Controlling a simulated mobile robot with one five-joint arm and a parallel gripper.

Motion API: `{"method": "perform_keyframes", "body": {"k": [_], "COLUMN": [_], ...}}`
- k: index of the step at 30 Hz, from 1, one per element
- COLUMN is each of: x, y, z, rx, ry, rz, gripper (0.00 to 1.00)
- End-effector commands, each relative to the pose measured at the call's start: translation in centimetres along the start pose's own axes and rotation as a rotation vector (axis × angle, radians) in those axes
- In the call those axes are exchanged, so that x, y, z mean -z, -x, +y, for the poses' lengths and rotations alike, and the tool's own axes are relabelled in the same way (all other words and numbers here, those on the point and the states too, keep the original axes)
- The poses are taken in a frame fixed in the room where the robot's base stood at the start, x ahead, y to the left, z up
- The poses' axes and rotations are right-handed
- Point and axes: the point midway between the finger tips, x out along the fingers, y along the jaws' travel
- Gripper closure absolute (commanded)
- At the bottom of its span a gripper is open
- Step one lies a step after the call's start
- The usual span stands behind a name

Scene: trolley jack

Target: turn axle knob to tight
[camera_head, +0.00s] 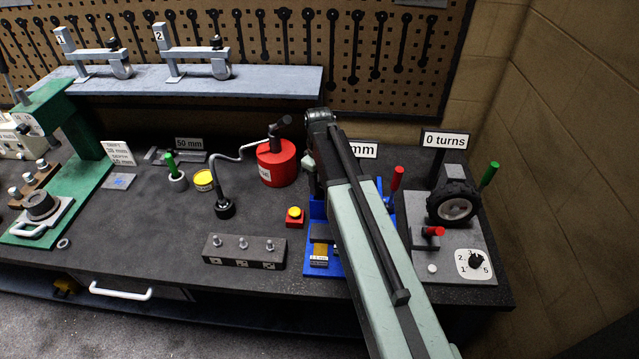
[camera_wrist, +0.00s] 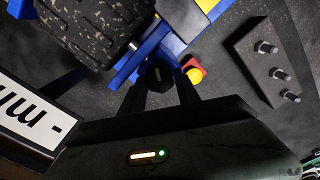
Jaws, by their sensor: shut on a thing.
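The axle knob appears to be the small black knob (camera_wrist: 160,82) at the blue frame (camera_wrist: 135,58) in the wrist view. My gripper (camera_wrist: 160,74) has its two dark fingers on either side of this knob and is shut on it. I cannot read whether the knob is tight or loose. A dark, speckled, blocky tyre-like part (camera_wrist: 95,30) sits beside the knob at upper left. In the head view the blue frame (camera_head: 325,268) stands right of the bench's middle. My arm covers much of it and hides the knob.
A red box with a yellow button (camera_head: 295,217) stands just left of the blue frame. A block with three studs (camera_head: 244,252) lies in front. A red-handled lever (camera_head: 396,178) rises right of my arm. A tyre station (camera_head: 455,205) with a dial stands further right.

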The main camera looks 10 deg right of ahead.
Motion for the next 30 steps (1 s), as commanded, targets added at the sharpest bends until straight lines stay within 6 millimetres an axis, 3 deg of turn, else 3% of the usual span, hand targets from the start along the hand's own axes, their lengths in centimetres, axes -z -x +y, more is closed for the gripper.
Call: {"method": "perform_keyframes", "body": {"k": [21,30], "x": [-0.15,-0.18], "y": [-0.05,-0.05], "z": [-0.06,-0.07], "rx": [0.002,0.002], "ry": [-0.671,-0.880], "rz": [-0.004,-0.005], "gripper": [1.00,1.00]}}
